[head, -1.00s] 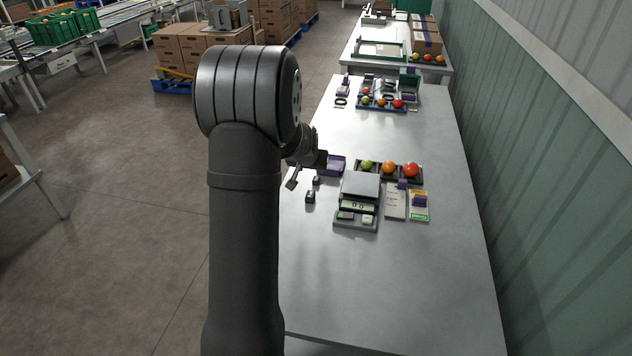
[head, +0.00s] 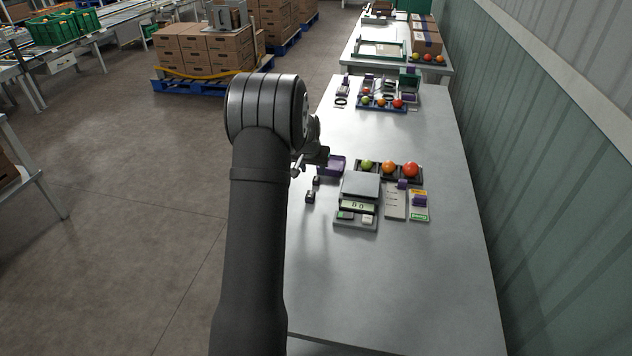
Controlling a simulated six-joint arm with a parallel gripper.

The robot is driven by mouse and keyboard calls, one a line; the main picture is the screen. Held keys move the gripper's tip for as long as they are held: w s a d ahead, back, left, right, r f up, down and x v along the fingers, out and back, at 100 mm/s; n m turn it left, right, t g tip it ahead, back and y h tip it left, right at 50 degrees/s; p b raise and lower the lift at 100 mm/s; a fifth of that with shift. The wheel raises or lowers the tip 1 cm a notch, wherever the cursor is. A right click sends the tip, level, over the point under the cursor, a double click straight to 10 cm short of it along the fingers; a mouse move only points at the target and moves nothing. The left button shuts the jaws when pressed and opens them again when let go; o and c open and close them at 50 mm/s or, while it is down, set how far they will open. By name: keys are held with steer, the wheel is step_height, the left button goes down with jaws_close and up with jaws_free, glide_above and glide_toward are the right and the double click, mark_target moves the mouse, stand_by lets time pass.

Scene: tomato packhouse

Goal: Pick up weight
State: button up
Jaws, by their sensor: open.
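Two small dark blocks, which look like the weights, stand on the grey table left of the scale. The nearer, larger weight (head: 310,197) is at the table's left side, and the smaller weight (head: 316,181) is just behind it. My gripper (head: 300,170) is open above the table's left edge, behind and left of both weights and apart from them. Its fingers are partly hidden by my arm. The scale (head: 360,186) has a grey plate and a lit display.
A dark rack (head: 416,180) holds green, orange and red tomatoes behind the scale. The table's front (head: 400,290) is clear.

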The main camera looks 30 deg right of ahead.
mark_target(316, 178)
steer(key=shift+d+x, duration=0.15)
steer(key=shift+x, duration=1.65)
steer(key=shift+d+x, duration=0.1)
steer(key=shift+x, duration=1.75)
steer(key=shift+w+r, duration=0.1)
steer(key=shift+c, duration=0.4)
jaws_close()
